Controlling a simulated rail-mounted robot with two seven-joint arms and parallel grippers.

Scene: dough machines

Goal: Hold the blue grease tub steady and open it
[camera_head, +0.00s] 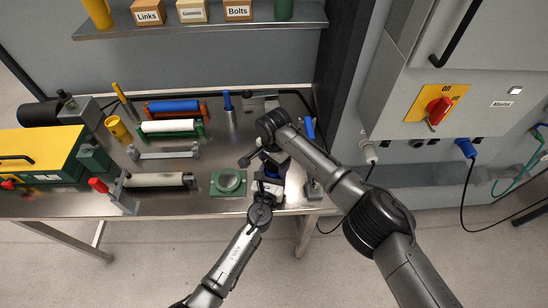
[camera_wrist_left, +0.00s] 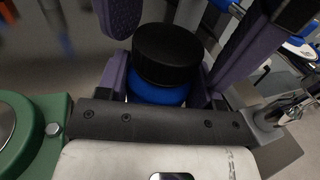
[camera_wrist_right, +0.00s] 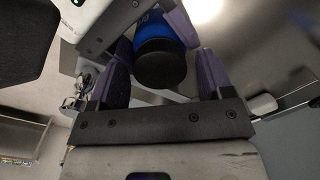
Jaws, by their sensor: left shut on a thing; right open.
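The blue grease tub (camera_wrist_left: 160,93) has a black lid (camera_wrist_left: 166,52) and stands at the front edge of the bench, mostly hidden by my arms in the head view. My left gripper (camera_head: 268,185) is shut on the blue body, one purple finger on each side, below the lid. In the right wrist view the lid (camera_wrist_right: 160,63) shows with the blue body (camera_wrist_right: 152,25) beyond it. My right gripper (camera_wrist_right: 163,75) is open, its fingers on either side of the lid, with gaps visible. The lid appears seated on the tub.
A green fixture with a round glass (camera_head: 229,182) sits just left of the tub. Rollers (camera_head: 172,107) and a yellow machine (camera_head: 40,152) fill the bench's left. A shelf (camera_head: 200,27) with boxes hangs behind. An electrical cabinet (camera_head: 430,90) stands right.

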